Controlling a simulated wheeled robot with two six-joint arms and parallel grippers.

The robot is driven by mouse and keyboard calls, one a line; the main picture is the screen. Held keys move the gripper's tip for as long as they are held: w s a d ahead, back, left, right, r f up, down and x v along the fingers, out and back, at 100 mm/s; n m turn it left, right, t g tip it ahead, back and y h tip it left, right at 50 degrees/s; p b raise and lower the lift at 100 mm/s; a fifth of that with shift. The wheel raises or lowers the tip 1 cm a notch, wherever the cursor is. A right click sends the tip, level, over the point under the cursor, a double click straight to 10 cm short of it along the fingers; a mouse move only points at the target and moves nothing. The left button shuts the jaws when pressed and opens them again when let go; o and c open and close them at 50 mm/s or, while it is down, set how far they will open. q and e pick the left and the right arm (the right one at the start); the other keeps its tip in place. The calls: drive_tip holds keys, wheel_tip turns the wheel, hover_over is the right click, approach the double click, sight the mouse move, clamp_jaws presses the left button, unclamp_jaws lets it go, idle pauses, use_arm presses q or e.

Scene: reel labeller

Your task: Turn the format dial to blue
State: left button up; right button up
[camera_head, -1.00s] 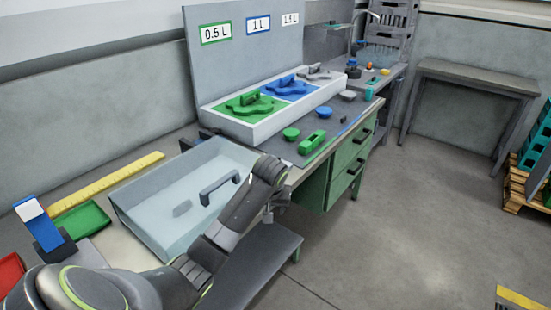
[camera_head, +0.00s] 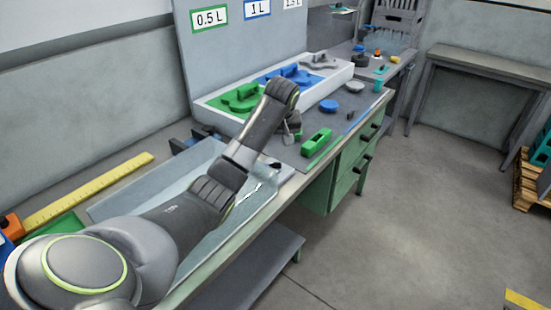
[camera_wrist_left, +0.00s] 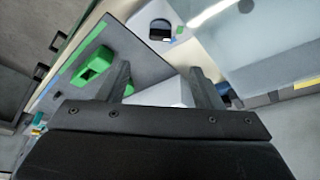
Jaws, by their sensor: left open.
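No format dial can be made out for certain. My left gripper (camera_head: 291,134) hangs over the workbench, left of the green block (camera_head: 316,142). In its wrist view the two fingers (camera_wrist_left: 160,88) stand apart, with nothing visibly held between them. The green block (camera_wrist_left: 95,65) lies left of the fingers there. My right gripper is not in view.
A white tray (camera_head: 232,123) with green, blue and grey shaped pieces stands behind my gripper, below a panel with volume labels. A blue round piece (camera_head: 328,105) and a grey one (camera_head: 355,87) lie on the bench. My arm crosses a pale bin (camera_head: 112,204).

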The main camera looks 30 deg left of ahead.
sight(275, 163)
use_arm(q)
drive_tip(key=x, duration=1.2)
drive_tip(key=shift+w+a+f, duration=0.15)
drive_tip(key=shift+f, duration=0.4)
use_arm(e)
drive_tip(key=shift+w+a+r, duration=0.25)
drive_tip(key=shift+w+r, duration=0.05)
